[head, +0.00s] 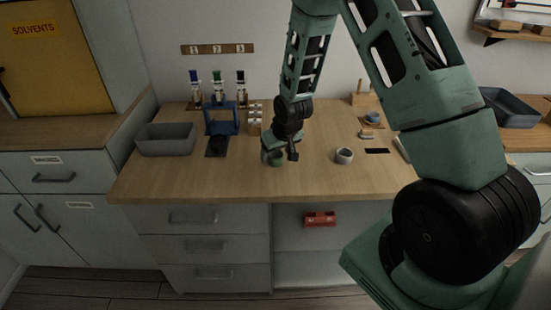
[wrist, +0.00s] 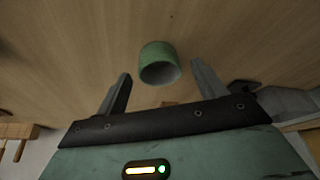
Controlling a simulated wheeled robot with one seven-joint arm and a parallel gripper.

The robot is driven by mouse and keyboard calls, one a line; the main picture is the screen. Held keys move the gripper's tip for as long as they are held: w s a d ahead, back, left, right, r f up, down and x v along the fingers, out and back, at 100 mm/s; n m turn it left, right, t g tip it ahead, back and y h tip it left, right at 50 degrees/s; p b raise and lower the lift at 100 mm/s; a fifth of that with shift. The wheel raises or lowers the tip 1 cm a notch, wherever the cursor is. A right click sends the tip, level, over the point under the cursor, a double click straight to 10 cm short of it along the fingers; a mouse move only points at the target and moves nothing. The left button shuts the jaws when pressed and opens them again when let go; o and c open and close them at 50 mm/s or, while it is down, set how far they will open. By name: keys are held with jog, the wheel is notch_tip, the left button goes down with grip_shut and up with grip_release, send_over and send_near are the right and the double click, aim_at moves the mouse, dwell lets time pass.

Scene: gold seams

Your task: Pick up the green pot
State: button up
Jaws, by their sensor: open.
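The green pot (wrist: 157,57) stands on the wooden table, a small round cup with a pale inside. In the head view the green pot (head: 276,158) is at the middle of the table, partly hidden by my gripper. My gripper (wrist: 160,85) is open and empty, its two fingers apart. In the wrist view the pot lies beyond the fingertips, roughly centred between them. In the head view my gripper (head: 280,152) is right above or beside the pot; I cannot tell if they touch.
A grey bin (head: 166,139), a blue stand (head: 221,119) and several bottles are at the left. A blue item (head: 372,118) and a black pad (head: 377,151) are at the right. The table front is clear.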

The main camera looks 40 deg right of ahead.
jog(key=shift+w+f, duration=0.1)
jog(key=shift+f, duration=0.15)
jog(key=c, duration=1.1)
jog(key=shift+o, duration=0.2)
